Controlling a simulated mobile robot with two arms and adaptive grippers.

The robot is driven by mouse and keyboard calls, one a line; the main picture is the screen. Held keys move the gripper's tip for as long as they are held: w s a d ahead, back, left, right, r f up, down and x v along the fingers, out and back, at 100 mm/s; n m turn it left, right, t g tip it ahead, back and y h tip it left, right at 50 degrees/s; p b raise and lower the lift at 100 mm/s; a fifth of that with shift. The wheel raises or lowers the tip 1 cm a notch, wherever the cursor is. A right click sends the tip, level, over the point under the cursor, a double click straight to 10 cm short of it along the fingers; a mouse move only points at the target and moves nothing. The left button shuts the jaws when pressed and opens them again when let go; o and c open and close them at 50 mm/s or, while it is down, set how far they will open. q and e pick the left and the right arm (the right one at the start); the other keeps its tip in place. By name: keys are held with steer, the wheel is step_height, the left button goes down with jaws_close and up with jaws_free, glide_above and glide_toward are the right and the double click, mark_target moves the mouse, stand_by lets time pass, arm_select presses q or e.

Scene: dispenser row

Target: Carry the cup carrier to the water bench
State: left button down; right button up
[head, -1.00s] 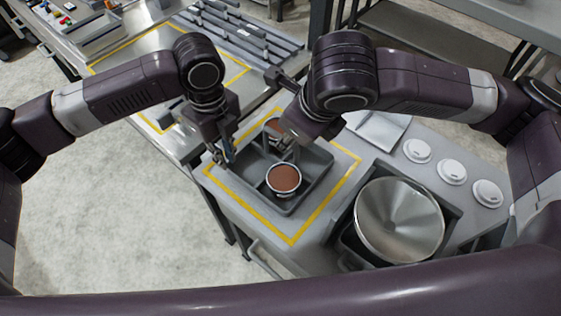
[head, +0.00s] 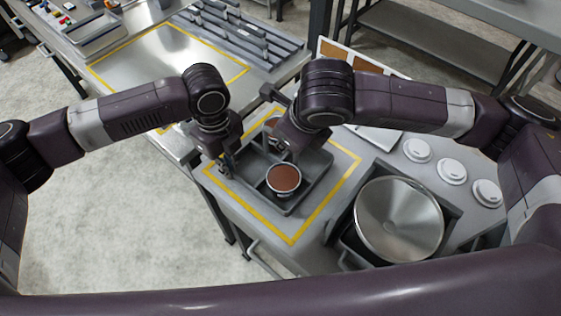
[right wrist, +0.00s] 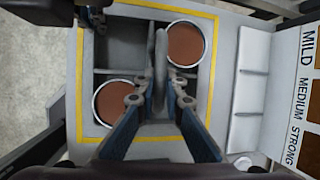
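The cup carrier (head: 318,165) is a grey tray with dividers, standing inside a yellow outline on the near bench. It holds two cups of brown drink: one at the near side (head: 284,179), and one farther back, partly hidden by my right arm in the head view and plain in the right wrist view (right wrist: 186,44). My right gripper (right wrist: 161,80) is over the carrier's middle, its fingers on either side of the upright handle (right wrist: 161,50); I cannot tell whether they press it. My left gripper (head: 226,168) is down at the carrier's left edge; its fingers are mostly hidden.
Another bench (head: 160,60) at back left has an empty yellow-outlined area and a grey rack (head: 240,35) behind. Right of the carrier are a large metal bowl (head: 399,220) and several white lids (head: 452,171). A board reading MILD, MEDIUM, STRONG (right wrist: 304,100) stands beside.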

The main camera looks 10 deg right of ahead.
arm_select(q)
steer(key=shift+w+r, duration=0.1)
steer(key=shift+r, duration=0.1)
arm_select(e)
steer(key=shift+w+r, duration=0.1)
steer(key=shift+r, duration=0.1)
jaws_close()
